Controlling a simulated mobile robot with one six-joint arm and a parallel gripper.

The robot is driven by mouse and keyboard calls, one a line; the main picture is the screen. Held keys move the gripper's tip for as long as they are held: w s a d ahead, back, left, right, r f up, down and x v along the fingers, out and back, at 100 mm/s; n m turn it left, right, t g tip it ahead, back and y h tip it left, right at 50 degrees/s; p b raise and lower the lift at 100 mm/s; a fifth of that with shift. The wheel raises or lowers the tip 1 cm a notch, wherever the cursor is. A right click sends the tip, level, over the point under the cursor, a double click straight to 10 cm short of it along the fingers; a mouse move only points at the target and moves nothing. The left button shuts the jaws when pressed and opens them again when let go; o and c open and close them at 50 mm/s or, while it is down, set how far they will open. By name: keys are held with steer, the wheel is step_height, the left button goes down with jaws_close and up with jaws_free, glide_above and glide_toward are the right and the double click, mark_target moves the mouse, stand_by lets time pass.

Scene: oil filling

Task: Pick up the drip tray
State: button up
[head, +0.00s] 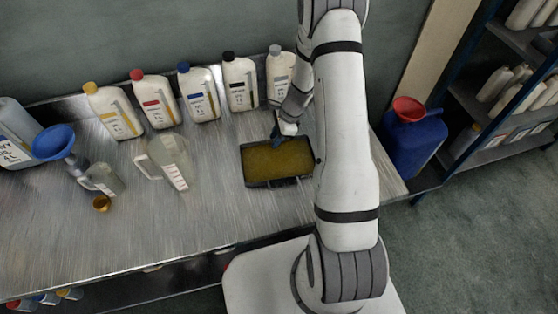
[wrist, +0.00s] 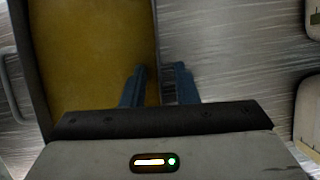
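The drip tray (head: 247,168) is a dark rectangular tray with a yellow-brown inside, lying on the metal bench. It also shows in the wrist view (wrist: 90,50), filling the left part. My gripper (head: 276,130) is at the tray's far edge in the head view. In the wrist view my gripper (wrist: 160,72) has its two blue fingers apart. One finger is over the inside of the tray and the other is outside, with the tray's rim between them. Gaps show beside the rim. The depth of the fingers around it is hard to tell.
A clear measuring jug (head: 172,160) stands left of the tray. Several white bottles, including a black-capped one (head: 240,85), line the wall behind. A blue funnel (head: 53,142) and a small brass-coloured cup (head: 102,203) are farther left. A blue canister (head: 414,140) stands off the bench's right end.

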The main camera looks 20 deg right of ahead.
jaws_close()
steer(key=shift+r, duration=0.1)
stand_by(0.5)
step_height(320, 180, up, 10)
steer(key=b, duration=0.1)
stand_by(0.9)
